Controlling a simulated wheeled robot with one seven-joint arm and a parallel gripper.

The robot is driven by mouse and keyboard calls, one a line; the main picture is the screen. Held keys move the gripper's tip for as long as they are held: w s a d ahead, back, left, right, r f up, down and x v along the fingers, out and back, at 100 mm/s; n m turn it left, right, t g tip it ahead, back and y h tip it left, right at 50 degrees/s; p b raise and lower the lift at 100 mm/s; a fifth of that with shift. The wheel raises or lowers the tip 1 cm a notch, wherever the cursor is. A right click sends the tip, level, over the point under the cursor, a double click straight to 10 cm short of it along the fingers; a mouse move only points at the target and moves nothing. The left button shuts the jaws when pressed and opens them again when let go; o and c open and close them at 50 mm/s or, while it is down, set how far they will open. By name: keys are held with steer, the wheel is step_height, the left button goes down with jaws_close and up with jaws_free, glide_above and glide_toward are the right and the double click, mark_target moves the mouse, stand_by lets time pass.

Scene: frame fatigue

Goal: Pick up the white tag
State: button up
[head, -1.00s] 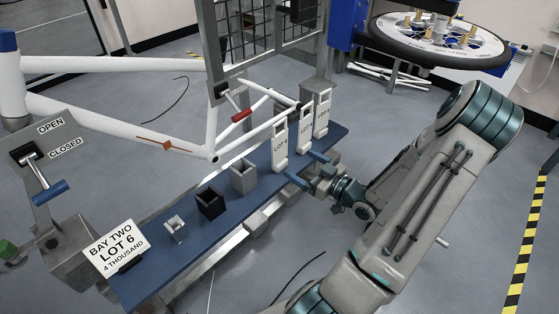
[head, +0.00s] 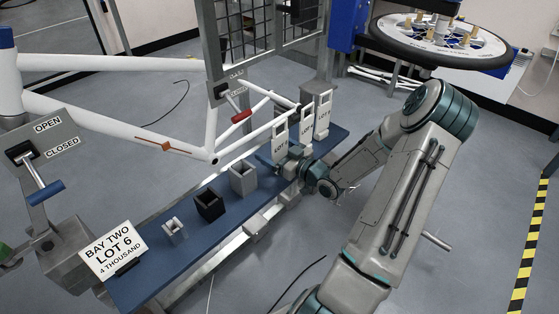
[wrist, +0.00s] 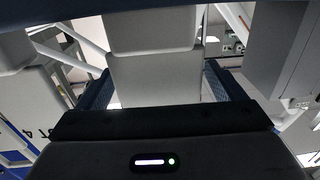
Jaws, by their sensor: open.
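Three upright white tags with LOT lettering stand in a row at the far right of the blue shelf: a left tag (head: 280,130), a middle tag (head: 307,118) and a right tag (head: 323,112). My gripper (head: 282,160) is open at the lower part of the left tag, which it hides. In the wrist view, a pale tag face (wrist: 155,78) stands between the two blue fingers of my gripper (wrist: 157,92), one on each side. I cannot tell whether the fingers touch it. The numbers on the tags are too small to read surely.
A blue shelf (head: 150,275) carries a grey holder (head: 243,178), a black holder (head: 209,204), a small white holder (head: 174,230) and a sign (head: 113,250) reading "BAY TWO LOT 6 4 THOUSAND". A white bicycle frame (head: 110,123) spans behind. A lever panel (head: 45,145) stands left.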

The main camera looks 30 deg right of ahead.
steer(key=c, duration=1.1)
steer(key=shift+r, duration=0.1)
step_height(320, 180, up, 10)
steer(key=p, duration=0.2)
steer(key=shift+p, duration=0.35)
steer(key=shift+o, duration=1.3)
